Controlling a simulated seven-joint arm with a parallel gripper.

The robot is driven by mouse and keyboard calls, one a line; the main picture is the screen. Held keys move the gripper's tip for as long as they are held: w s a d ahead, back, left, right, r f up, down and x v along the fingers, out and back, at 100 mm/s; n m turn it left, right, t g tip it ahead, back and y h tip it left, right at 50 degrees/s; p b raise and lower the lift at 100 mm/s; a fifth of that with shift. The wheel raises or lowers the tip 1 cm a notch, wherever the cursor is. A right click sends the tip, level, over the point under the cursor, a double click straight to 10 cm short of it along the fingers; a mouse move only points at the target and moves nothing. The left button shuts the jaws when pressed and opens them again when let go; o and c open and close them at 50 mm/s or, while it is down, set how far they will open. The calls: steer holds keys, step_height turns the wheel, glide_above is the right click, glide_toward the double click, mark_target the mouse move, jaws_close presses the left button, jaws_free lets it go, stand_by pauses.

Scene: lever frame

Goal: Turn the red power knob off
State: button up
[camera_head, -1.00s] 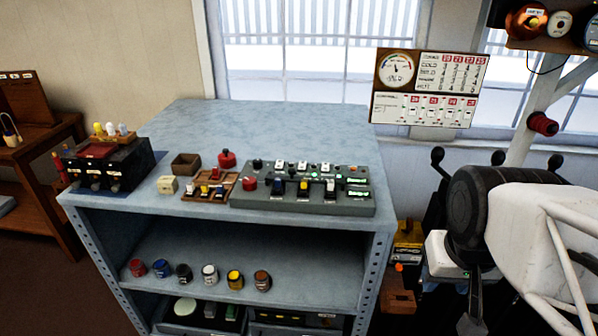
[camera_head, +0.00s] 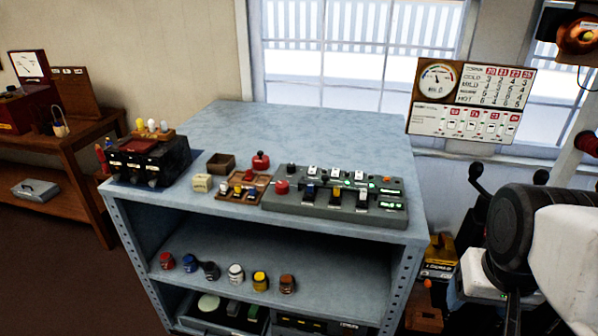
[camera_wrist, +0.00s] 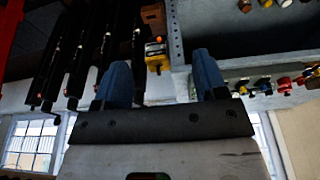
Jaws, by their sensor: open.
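A red knob (camera_head: 282,187) stands at the left end of the grey control panel (camera_head: 330,212) on the worktop. A second red knob-like piece (camera_head: 260,161) stands apart behind it, by a small brown box. I cannot read a label that says which one is the power knob. My gripper (camera_wrist: 160,62) shows in the wrist view as two blue fingers spread wide apart with nothing between them. It is away from the panel. In the head view my arm is at the far right, beyond the cabinet's edge, and the fingers cannot be made out.
The panel carries several switches and green lights. A black box (camera_head: 150,165) with coloured bulbs and a brown tray (camera_head: 240,188) of small switches stand to its left. The back of the worktop (camera_head: 310,130) is clear. Jars (camera_head: 235,273) line the shelf. A gauge board (camera_head: 470,98) hangs at right.

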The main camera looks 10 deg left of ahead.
steer(key=shift+w+a+r, duration=0.2)
steer(key=shift+w+r, duration=0.1)
steer(key=shift+w, duration=0.3)
steer(key=w+a+r+n, duration=0.3)
steer(key=w+a, duration=0.3)
steer(key=w, duration=0.5)
steer(key=n+g, duration=0.3)
steer(key=n, duration=0.6)
glide_above(282, 184)
steer(key=f, duration=0.7)
steer(key=shift+w+d+f, duration=0.1)
steer(key=shift+w+d, duration=0.05)
steer(key=shift+d, duration=0.25)
steer(key=shift+w+a+f, duration=0.1)
steer(key=shift+a, duration=0.2)
steer(key=shift+f, duration=0.15)
steer(key=shift+s+f, duration=0.2)
steer(key=shift+f, duration=3.55)
